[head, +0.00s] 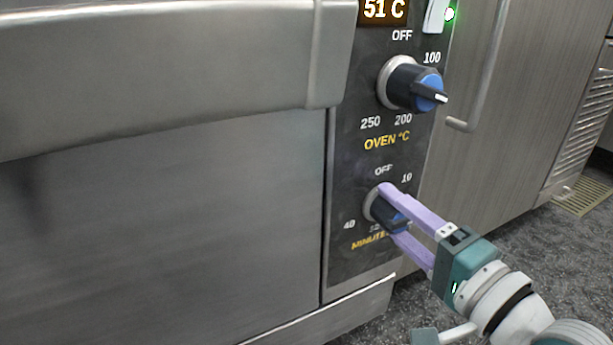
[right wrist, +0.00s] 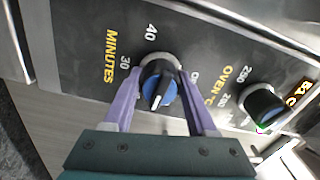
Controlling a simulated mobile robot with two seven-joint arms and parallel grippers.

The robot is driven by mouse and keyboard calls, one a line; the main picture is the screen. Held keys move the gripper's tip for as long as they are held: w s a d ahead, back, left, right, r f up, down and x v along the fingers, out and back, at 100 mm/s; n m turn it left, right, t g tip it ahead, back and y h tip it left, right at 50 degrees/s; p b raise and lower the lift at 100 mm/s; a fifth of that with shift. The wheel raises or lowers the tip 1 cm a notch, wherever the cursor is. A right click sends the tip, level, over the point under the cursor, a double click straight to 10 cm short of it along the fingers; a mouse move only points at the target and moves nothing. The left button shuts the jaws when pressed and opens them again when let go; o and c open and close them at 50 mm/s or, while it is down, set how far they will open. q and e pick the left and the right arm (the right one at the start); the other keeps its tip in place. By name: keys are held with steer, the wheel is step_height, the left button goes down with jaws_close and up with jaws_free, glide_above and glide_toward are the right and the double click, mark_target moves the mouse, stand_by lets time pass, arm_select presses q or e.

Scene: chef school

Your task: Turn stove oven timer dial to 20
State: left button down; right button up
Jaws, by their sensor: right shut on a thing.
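The oven timer dial (head: 385,210), black with a blue face, is the lower knob on the dark panel, marked MINUTES. My right gripper (head: 392,214) is shut on it, one purple finger above and one below. In the right wrist view the timer dial (right wrist: 159,88) sits between the two fingers, its white mark pointing down and slightly left, away from 40. OFF, 10, 30 and 40 are partly readable across the views; 20 is hidden. My left gripper is not in view.
The oven temperature dial (head: 410,85) is just above, under a display (head: 384,10) reading 51 C. The large oven door (head: 165,215) is left of the panel. A cabinet with a vertical handle (head: 485,75) stands right; open floor (head: 545,245) lies below it.

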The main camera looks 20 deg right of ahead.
steer(key=m, duration=0.4)
steer(key=shift+m+b, duration=0.3)
steer(key=shift+b, duration=0.05)
steer(key=shift+m, duration=0.3)
steer(key=o, duration=1.4)
steer(key=shift+c, duration=0.2)
